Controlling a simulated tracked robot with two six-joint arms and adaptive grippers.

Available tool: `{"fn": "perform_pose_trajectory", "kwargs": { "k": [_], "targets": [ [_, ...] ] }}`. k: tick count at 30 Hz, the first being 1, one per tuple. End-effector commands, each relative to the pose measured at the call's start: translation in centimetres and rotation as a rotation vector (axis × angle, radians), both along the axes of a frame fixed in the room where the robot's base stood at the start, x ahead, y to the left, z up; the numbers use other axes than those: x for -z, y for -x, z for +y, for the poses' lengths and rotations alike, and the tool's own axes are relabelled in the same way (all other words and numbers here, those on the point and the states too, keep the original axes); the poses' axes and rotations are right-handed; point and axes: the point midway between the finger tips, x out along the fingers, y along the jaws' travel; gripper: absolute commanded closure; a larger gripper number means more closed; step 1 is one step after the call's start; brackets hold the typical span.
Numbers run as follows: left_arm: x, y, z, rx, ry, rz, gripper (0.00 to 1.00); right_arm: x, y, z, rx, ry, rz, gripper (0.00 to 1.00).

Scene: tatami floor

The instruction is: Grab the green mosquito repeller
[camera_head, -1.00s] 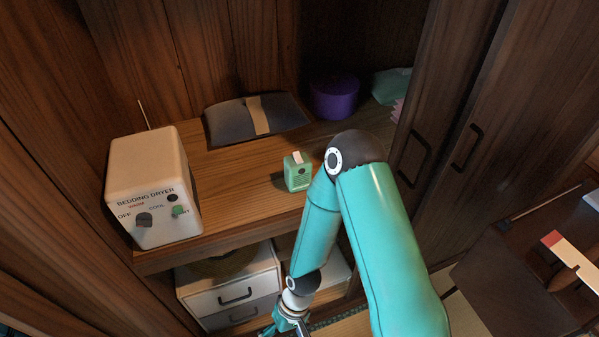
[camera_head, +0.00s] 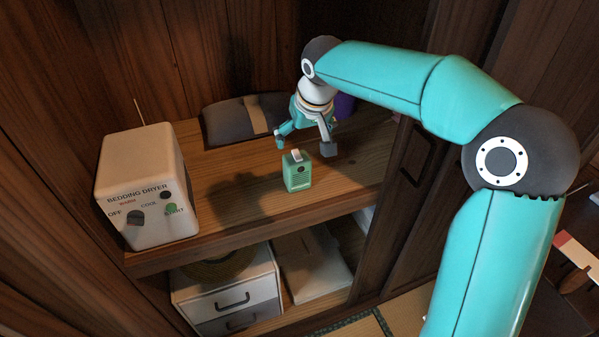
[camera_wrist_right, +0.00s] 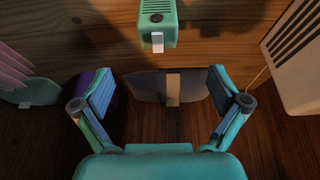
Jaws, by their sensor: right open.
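The green mosquito repeller (camera_head: 297,174) stands upright on the wooden shelf, with a white tab on top and a dark round button. My right gripper (camera_head: 305,146) is open and empty, just above and behind the repeller in the head view, its fingers apart and pointing down. In the right wrist view the repeller (camera_wrist_right: 156,24) is at the top centre, beyond the open fingers of my right gripper (camera_wrist_right: 160,90) and not between them. My left gripper is not in view.
A white bedding dryer (camera_head: 146,190) stands on the shelf (camera_head: 235,205) at left. A dark folded cushion (camera_head: 228,121) lies at the back. A purple container (camera_head: 344,106) is partly hidden behind my arm. White drawers (camera_head: 228,296) stand below. The shelf between dryer and repeller is clear.

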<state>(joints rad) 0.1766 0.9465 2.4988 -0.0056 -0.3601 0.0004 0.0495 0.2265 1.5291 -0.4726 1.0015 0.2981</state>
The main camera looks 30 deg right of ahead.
Motion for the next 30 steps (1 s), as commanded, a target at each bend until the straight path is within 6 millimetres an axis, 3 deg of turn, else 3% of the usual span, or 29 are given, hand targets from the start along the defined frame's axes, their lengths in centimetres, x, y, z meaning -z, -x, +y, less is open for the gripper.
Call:
{"fn": "perform_pose_trajectory", "kwargs": {
  "k": [3, 9, 18, 30],
  "targets": [
    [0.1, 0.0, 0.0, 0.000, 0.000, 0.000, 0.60, 2.8, -1.0, -0.3, 0.000, -0.001, 0.006, 0.02],
    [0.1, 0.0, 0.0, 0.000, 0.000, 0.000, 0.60, 6.1, -2.4, -0.6, 0.001, -0.001, 0.004, 0.02],
    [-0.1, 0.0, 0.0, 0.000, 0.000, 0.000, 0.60, 8.0, -3.2, -0.9, 0.001, -0.002, 0.003, 0.02],
    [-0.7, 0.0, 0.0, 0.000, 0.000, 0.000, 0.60, 12.2, -4.9, -1.7, 0.000, -0.001, 0.002, 0.02]
  ]
}}
